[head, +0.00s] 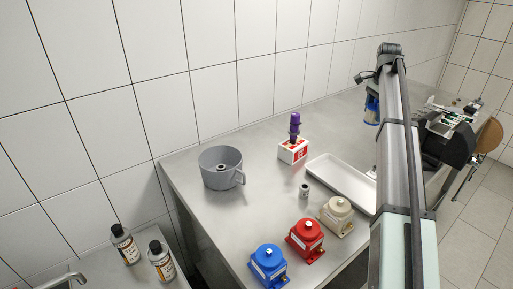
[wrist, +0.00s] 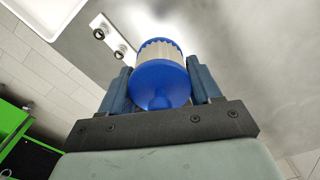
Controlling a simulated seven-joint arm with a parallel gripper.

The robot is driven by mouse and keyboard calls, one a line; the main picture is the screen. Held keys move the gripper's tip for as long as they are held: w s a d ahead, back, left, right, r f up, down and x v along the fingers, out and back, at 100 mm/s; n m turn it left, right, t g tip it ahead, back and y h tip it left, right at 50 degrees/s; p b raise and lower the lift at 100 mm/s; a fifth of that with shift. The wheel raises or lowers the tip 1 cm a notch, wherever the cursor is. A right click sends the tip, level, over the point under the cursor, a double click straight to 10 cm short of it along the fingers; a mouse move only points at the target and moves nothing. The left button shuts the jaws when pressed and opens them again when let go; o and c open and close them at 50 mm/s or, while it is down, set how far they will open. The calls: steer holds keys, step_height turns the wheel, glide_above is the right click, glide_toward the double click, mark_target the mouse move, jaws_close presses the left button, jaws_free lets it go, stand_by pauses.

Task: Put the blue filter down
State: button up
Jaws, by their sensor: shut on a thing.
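My gripper (wrist: 160,92) is shut on the blue filter (wrist: 160,80) in the wrist view, with one finger on each side of it. The filter has a blue rounded end facing the camera and a pale ribbed body behind it. In the head view, a blue part of the filter (head: 372,108) shows beside my arm at the right, above the steel table. My arm hides most of my gripper there. I cannot tell from the head view how far the filter is above the surface.
The steel table (head: 262,200) holds a grey pot (head: 220,167), a white tray (head: 338,182), and a red-white box (head: 293,151) with a purple object (head: 295,125) on it. Blue (head: 268,266), red (head: 305,240) and beige (head: 337,215) pumps stand in front.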

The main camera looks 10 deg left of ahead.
steer(key=a, duration=4.4)
steer(key=shift+n, duration=0.3)
steer(key=shift+s+d+f, duration=0.1)
steer(key=shift+f, duration=3.7)
steer(key=shift+s+d+f, duration=0.1)
steer(key=shift+f, duration=3.7)
steer(key=shift+f, duration=0.15)
steer(key=o, duration=1.1)
step_height(320, 180, up, 12)
